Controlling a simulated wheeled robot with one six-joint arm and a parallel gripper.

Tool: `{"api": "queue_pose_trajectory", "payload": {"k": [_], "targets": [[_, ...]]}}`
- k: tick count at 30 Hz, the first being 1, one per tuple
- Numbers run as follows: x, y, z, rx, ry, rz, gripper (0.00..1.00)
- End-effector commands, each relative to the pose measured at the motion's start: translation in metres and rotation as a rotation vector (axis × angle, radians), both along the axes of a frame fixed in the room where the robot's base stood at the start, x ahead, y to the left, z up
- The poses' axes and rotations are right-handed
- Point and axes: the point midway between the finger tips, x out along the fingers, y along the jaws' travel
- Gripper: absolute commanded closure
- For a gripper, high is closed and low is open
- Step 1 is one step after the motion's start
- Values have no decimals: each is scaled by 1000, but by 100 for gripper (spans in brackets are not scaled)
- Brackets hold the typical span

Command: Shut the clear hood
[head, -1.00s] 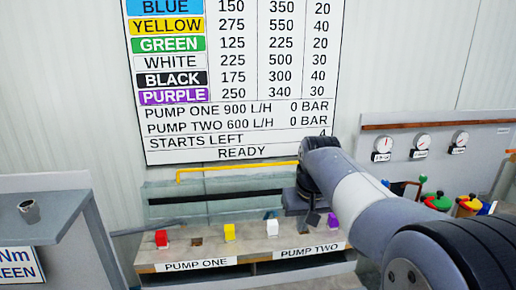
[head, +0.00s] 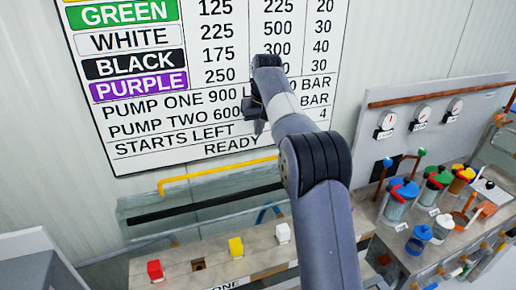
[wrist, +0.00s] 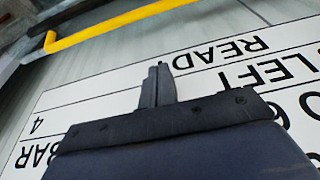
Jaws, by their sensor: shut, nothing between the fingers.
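The clear hood (head: 205,192) is a see-through panel with a yellow bar (head: 220,172) along its top edge. It stands raised at the back of the pump bench (head: 222,266), and the bench top in front is uncovered. My gripper (head: 259,127) hangs in front of the wall chart, above the right end of the yellow bar and apart from it. In the wrist view my gripper (wrist: 158,70) has its fingers together and empty. The yellow bar (wrist: 125,22) shows beyond them at the upper left. My arm hides the bench's right part.
Red (head: 155,270), yellow (head: 236,247) and white (head: 282,233) blocks sit on the bench. A wall chart (head: 140,150) hangs behind. At right, a side bench (head: 395,238) carries several lidded jars beneath gauges. A grey counter (head: 30,245) stands at lower left.

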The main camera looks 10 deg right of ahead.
Motion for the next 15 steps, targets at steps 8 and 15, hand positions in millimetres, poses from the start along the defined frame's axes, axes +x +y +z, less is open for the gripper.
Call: {"api": "queue_pose_trajectory", "payload": {"k": [8,15], "targets": [[15,3,-56,0,5,0,100],[13,3,-81,-1,-1,0,100]]}}
